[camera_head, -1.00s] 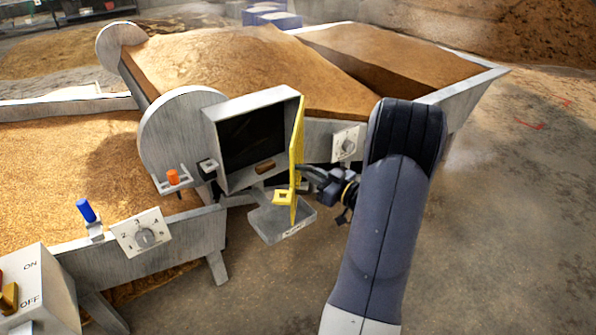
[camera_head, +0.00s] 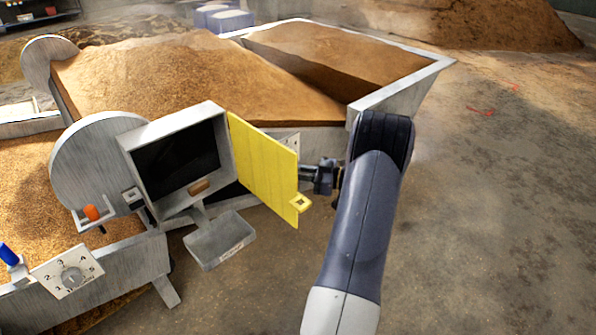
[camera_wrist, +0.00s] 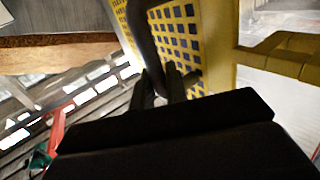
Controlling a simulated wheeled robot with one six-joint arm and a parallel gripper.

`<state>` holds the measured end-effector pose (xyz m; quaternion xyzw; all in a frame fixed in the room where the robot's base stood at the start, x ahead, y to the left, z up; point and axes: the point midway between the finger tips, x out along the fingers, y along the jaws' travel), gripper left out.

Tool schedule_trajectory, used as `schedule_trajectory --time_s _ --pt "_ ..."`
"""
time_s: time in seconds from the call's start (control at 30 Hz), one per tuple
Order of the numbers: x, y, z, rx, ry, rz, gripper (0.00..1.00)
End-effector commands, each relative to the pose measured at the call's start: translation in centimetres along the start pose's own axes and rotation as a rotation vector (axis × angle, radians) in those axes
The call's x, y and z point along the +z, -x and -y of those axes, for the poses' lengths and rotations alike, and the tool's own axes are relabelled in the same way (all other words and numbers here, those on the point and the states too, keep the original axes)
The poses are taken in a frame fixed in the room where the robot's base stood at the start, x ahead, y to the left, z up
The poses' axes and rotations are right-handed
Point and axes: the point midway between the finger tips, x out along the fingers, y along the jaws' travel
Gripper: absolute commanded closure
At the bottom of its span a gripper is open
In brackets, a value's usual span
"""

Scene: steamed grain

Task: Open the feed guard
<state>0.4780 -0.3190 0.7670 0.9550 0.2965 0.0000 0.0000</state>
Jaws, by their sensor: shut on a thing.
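The feed guard (camera_head: 262,165) is a yellow hinged panel on the right side of a grey box (camera_head: 176,160) with a dark opening. It stands swung wide open, out to the right, and its yellow latch tab (camera_head: 300,203) is at the lower free corner. My gripper (camera_head: 308,173) is at the guard's free edge, partly behind the panel. In the wrist view my gripper (camera_wrist: 164,88) is shut on a dark bar-like handle (camera_wrist: 143,35) in front of the guard's yellow mesh (camera_wrist: 178,35). The exact grip on the handle is hard to see.
A small grey tray (camera_head: 222,240) hangs below the box. A dial plate (camera_head: 70,275) and an orange knob (camera_head: 92,213) are to the left. A large grain-filled bin (camera_head: 400,85) stands behind. Open concrete floor (camera_head: 480,210) lies to the right.

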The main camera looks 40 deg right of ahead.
Motion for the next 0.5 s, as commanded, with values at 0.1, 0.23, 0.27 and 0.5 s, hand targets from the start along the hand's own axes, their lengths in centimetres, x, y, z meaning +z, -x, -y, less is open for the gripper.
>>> schedule_trajectory --time_s 0.1,0.23,0.27,0.5 --pt "-0.12 -0.12 -0.03 -0.027 0.001 -0.002 1.0" --pt "-0.08 -0.17 -0.02 -0.041 0.0 -0.002 1.0" --pt "-0.07 -0.18 -0.01 -0.042 0.0 -0.002 1.0" --pt "-0.06 -0.19 0.01 -0.044 0.0 -0.001 1.0"
